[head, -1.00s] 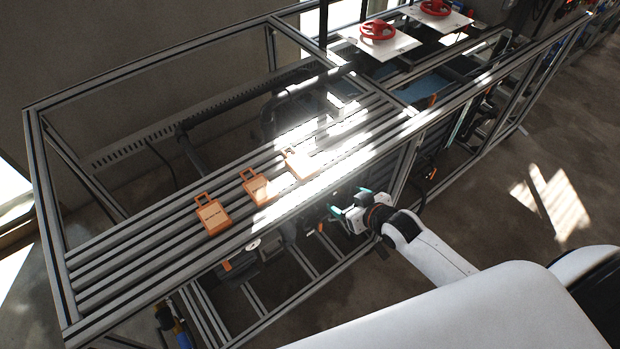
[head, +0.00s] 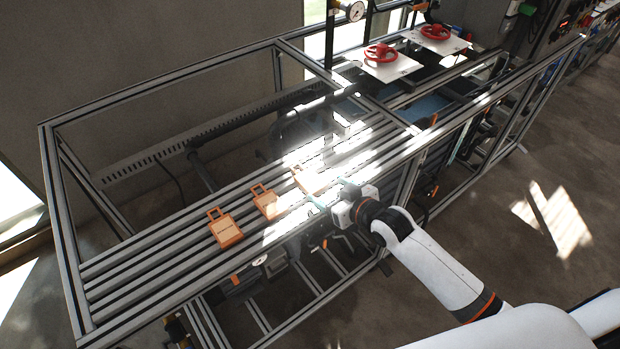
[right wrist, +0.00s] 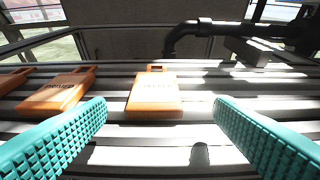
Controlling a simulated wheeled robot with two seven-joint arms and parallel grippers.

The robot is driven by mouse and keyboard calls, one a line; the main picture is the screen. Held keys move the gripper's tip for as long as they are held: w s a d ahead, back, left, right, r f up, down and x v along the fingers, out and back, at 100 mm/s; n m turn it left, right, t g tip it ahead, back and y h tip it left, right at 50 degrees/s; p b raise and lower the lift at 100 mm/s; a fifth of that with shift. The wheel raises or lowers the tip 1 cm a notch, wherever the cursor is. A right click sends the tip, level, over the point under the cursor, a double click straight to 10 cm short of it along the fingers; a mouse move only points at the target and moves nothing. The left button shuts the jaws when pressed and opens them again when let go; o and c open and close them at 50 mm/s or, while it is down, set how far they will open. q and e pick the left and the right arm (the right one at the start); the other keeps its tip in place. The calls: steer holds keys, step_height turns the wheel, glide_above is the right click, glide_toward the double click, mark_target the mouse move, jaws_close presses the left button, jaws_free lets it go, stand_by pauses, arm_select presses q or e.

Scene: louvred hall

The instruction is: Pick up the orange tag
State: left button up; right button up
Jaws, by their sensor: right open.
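Three orange tags with loop handles lie flat on the slatted metal rack: a left one (head: 226,232), a middle one (head: 266,206) and a right one (head: 307,182) in bright sunlight. My right gripper (head: 332,193) is open and empty at the rack's front edge, close to the right tag. In the right wrist view, that tag (right wrist: 154,95) lies ahead between the two teal fingers, beyond their tips, its handle pointing away. Another tag (right wrist: 58,93) with dark lettering lies to its left, partly behind the left finger. My left gripper is not in view.
The rack's front rail (head: 190,286) runs below my right arm. Upright frame posts stand at the far left and back. White plates with red handwheels (head: 380,54) sit at the back right. The slats left of the tags are clear.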

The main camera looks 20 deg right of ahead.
mark_target(311, 181)
steer(key=shift+w+a, duration=0.3)
steer(key=shift+w, duration=0.15)
steer(key=p+x, duration=0.1)
steer(key=x, duration=0.3)
steer(key=shift+w+a+p, duration=0.2)
steer(key=shift+w+p, duration=0.05)
steer(key=shift+p, duration=0.05)
steer(key=shift+s, duration=0.15)
steer(key=shift+c, duration=0.7)
steer(key=c, duration=0.9)
